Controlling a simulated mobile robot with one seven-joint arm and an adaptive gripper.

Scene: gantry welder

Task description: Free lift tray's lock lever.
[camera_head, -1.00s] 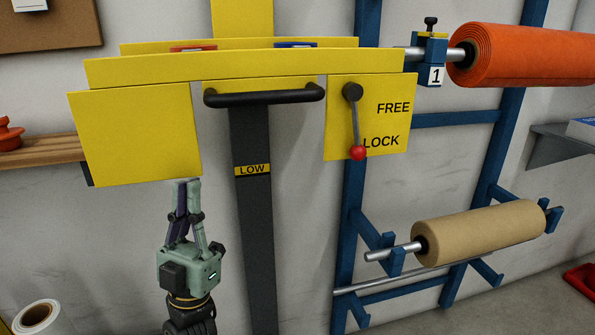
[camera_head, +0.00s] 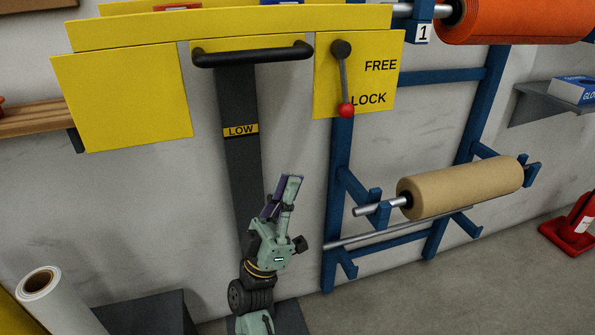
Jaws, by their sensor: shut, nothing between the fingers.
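The yellow lift tray (camera_head: 120,105) spans the upper left, with a black handle bar (camera_head: 252,55) on its front. The lock lever (camera_head: 343,75) is a grey rod hanging from a dark round pivot on the tray's right panel. Its red ball knob (camera_head: 346,111) points down, beside the word LOCK; FREE is printed higher up. My gripper (camera_head: 290,180) is shut and empty, fingers pointing up. In the picture it is below and left of the knob, in front of the dark column, apart from the lever.
The dark column (camera_head: 236,100) carries a LOW label (camera_head: 241,130). A blue rack (camera_head: 341,170) at the right holds an orange roll (camera_head: 515,22) and a tan roll (camera_head: 462,187), whose rod end juts out right of my gripper. A white roll (camera_head: 60,305) stands at lower left.

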